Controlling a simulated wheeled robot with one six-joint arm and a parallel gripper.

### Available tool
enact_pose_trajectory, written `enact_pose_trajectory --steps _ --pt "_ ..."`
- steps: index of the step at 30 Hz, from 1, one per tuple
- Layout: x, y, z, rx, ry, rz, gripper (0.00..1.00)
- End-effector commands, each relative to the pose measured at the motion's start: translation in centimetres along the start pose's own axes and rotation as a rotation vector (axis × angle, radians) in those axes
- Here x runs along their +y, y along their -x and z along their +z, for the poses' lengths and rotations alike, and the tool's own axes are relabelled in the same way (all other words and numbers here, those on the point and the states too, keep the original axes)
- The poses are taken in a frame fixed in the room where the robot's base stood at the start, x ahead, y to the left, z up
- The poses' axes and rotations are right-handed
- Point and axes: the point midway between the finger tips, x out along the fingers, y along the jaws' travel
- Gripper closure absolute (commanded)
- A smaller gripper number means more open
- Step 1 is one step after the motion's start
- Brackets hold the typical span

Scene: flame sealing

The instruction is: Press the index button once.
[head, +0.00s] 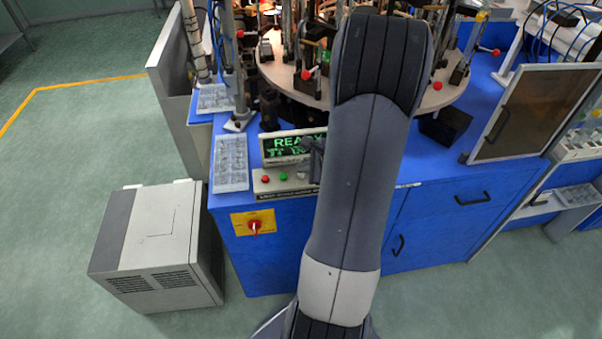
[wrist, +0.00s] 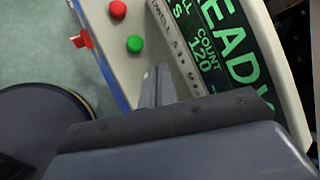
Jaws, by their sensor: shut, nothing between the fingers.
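The control panel (head: 258,186) on the front of the blue machine bench carries a red button (head: 265,179), a green button (head: 283,176) and a pale button (head: 302,175). The wrist view shows the red button (wrist: 118,9) and the green button (wrist: 135,44). No label naming the index button is readable. My gripper (wrist: 157,72) is shut and empty over the panel, beyond the green button along the row. Its fingers hide the panel behind them, and I cannot tell whether they touch it. In the head view the gripper (head: 315,160) is partly behind my arm.
A green-lit display (head: 290,146) behind the buttons reads READY; the wrist view also shows COUNT 120. A red rotary switch (head: 254,227) on a yellow plate sits below. A round turntable (head: 285,78) with fixtures stands behind. A grey cabinet (head: 150,245) stands on the floor at left.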

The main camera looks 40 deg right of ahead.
Motion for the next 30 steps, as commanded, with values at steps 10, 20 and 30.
enact_pose_trajectory --steps 10,20,30 --pt "0.21 -0.29 -0.21 0.000 0.000 0.000 1.00" --pt "0.38 -0.52 -0.38 0.000 0.000 0.000 1.00" --pt "0.41 -0.54 -0.40 0.000 0.000 0.000 1.00"
